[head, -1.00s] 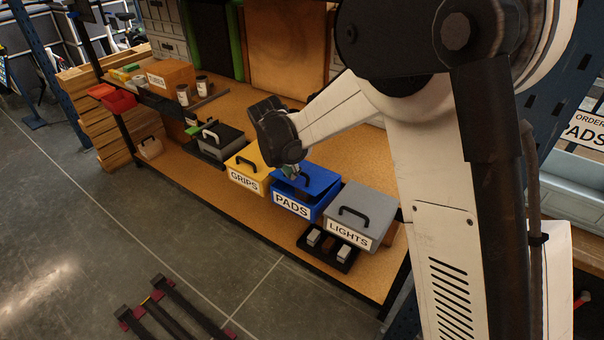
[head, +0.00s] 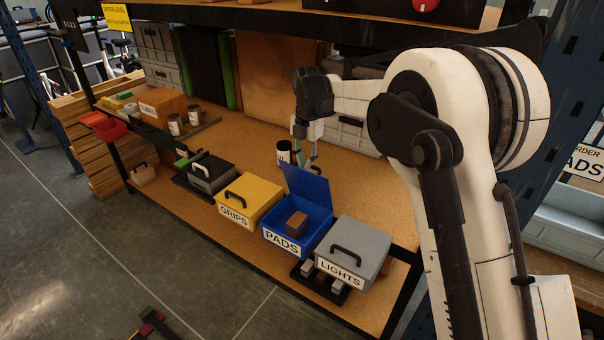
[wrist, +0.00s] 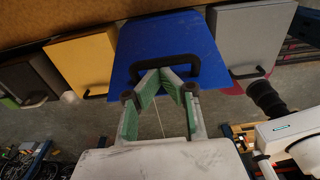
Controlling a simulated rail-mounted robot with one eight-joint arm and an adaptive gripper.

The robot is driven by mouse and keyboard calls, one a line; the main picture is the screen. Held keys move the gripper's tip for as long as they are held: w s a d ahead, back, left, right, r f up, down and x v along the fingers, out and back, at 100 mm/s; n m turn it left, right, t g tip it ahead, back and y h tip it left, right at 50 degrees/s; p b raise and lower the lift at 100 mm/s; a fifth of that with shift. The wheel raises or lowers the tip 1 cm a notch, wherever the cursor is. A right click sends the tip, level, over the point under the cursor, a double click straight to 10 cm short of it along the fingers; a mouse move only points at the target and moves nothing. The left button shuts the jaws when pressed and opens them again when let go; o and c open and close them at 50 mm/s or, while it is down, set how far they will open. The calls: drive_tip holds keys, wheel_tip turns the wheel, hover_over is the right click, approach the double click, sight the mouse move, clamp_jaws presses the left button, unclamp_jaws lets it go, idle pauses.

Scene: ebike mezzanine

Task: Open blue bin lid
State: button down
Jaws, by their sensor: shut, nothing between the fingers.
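The blue bin (head: 308,240) labelled PADS stands on the workbench in the head view with its lid open. The blue lid (head: 310,187) is raised steeply at the bin's back edge, and a brown block (head: 297,223) shows inside. My gripper (head: 312,162) is behind and above the raised lid, pointing down. In the wrist view, the lid's outer face (wrist: 165,40) fills the upper middle with its black handle (wrist: 190,63). My green-padded fingers (wrist: 163,75) are shut and empty, with their tips at the handle; whether they touch it I cannot tell.
A yellow GRIPS bin (head: 250,198) stands left of the blue bin, and a grey LIGHTS bin (head: 355,248) stands close on its right, both closed. A white can (head: 284,152) stands behind. An upper shelf (head: 300,14) crosses above the bench.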

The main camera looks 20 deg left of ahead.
drive_tip(key=w+d+f, duration=0.1)
drive_tip(key=w+d, duration=0.1)
drive_tip(key=w, duration=0.6)
drive_tip(key=shift+w+d, duration=0.35)
drive_tip(key=shift+d, duration=0.05)
drive_tip(key=shift+s, duration=0.1)
